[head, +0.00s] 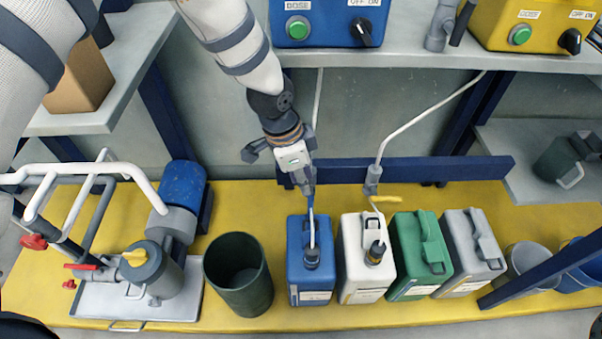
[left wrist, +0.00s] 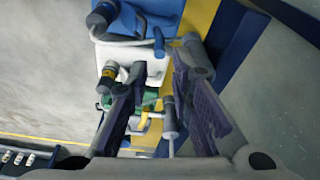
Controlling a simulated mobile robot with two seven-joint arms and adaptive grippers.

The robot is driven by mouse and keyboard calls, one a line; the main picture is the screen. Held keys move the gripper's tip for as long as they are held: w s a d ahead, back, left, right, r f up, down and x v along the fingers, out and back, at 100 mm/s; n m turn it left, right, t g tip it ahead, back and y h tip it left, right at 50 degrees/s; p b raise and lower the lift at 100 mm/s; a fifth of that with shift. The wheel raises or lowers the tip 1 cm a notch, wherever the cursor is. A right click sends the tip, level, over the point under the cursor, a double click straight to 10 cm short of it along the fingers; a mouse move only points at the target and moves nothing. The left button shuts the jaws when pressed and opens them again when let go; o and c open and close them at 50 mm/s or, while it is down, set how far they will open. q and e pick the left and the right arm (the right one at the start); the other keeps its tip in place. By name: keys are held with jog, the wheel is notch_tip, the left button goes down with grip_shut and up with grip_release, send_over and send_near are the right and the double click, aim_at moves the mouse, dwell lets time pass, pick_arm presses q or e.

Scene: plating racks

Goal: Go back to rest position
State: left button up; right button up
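My left gripper (head: 304,187) hangs over the blue canister (head: 310,283), in front of the thin pipe (head: 318,105) that comes down there. In the left wrist view its two fingers (left wrist: 160,105) are spread apart with nothing clamped between them. A grey valve body (left wrist: 171,118) and a yellow handle show beyond and between the fingers. In the head view the gripper hides part of the pipe above the blue canister, whose tube end (head: 312,235) reaches down by the canister's neck. My right gripper is not in view.
White (head: 362,290), green (head: 415,288) and grey (head: 468,285) canisters stand in a row on the yellow bench. A yellow-handled valve (head: 385,199) hangs over the white one. Left are a dark green bin (head: 238,295) and a blue pump (head: 180,190). Control boxes (head: 328,12) stand above on a shelf.

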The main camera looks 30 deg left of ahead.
pick_arm(q)
jog(key=shift+v, duration=1.05)
jog(key=shift+f, duration=0.1)
